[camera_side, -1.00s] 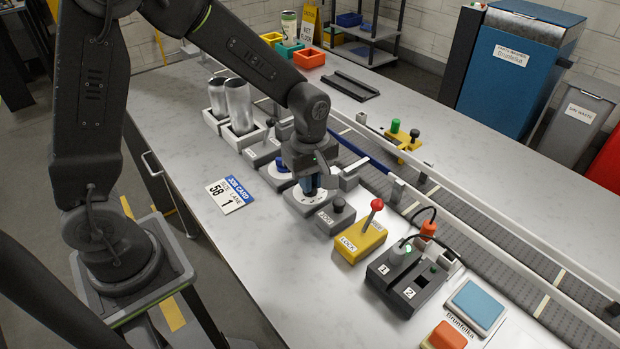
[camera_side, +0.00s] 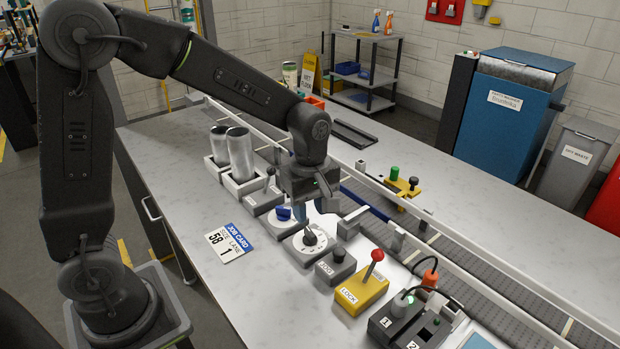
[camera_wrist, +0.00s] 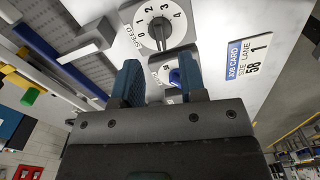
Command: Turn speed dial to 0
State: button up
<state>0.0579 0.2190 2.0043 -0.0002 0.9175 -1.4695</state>
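The speed dial (camera_side: 309,240) has a round white face and a dark knob. It also shows at the top of the wrist view (camera_wrist: 158,30), with the marks 0 to 4 and the word SPEED beside it. I cannot tell for sure which mark the knob points at.
A dial with a blue knob (camera_side: 284,213) is just behind the speed dial. A grey box with a black button (camera_side: 337,262) and a yellow box with a red-knobbed lever (camera_side: 362,288) stand in front. The conveyor (camera_side: 455,250) runs along the right. The job card (camera_side: 229,241) lies left.

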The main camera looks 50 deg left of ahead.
aim_at(309, 232)
notch_tip(309, 232, up, 8)
jog(key=shift+r, duration=0.1)
dwell(0.4)
jog(key=s+a+r+m+t, duration=0.2)
jog(key=s+m+t, duration=0.3)
jog(key=s+m, duration=1.1)
jog(key=shift+r+t, duration=0.3)
jog(key=shift+r, duration=0.1)
jog(key=shift+c, duration=0.4)
